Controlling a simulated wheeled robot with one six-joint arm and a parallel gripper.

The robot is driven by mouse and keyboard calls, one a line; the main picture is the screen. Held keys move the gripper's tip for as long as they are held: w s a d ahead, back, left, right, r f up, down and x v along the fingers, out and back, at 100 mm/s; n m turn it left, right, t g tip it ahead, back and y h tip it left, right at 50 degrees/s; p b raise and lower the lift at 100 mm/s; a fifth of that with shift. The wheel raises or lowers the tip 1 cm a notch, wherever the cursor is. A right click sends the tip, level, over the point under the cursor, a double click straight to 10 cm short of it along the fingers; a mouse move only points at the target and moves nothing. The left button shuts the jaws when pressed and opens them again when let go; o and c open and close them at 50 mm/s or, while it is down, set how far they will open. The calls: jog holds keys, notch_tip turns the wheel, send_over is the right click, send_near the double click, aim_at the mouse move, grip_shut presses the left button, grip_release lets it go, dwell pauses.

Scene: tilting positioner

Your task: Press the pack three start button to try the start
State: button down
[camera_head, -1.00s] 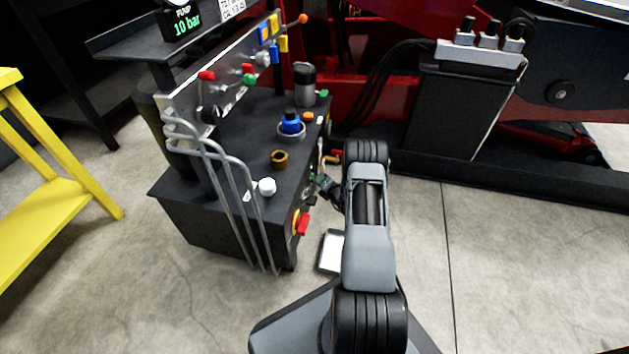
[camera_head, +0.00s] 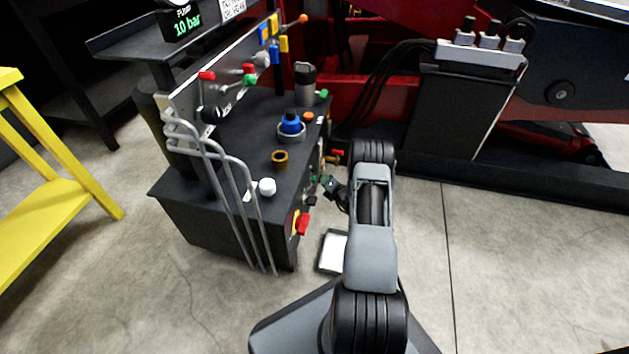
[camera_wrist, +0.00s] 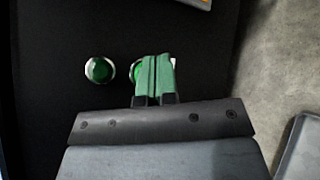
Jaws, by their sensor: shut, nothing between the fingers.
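In the wrist view, two round green buttons with pale metal rims sit on a dark panel (camera_wrist: 50,60). The left green button (camera_wrist: 99,69) is in clear view. The right green button (camera_wrist: 136,72) is mostly hidden behind the fingers. My gripper (camera_wrist: 157,62) has green fingers shut together and empty, lined up over the right button. I cannot tell whether the fingertips touch it. No label shows which button is the pack three start. In the head view my gripper (camera_head: 326,184) is at the right side face of the black power unit; the buttons cannot be made out there.
A red-handled switch (camera_head: 302,223) on a yellow plate is on the same face. A brown ring (camera_head: 280,159), a white cap (camera_head: 267,187) and a blue-topped fitting (camera_head: 290,124) stand on the unit's top. Bent grey rails guard its near side. Floor to the right is open.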

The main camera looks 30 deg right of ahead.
jog(key=shift+s+d, duration=1.7)
jog(key=shift+d, duration=0.1)
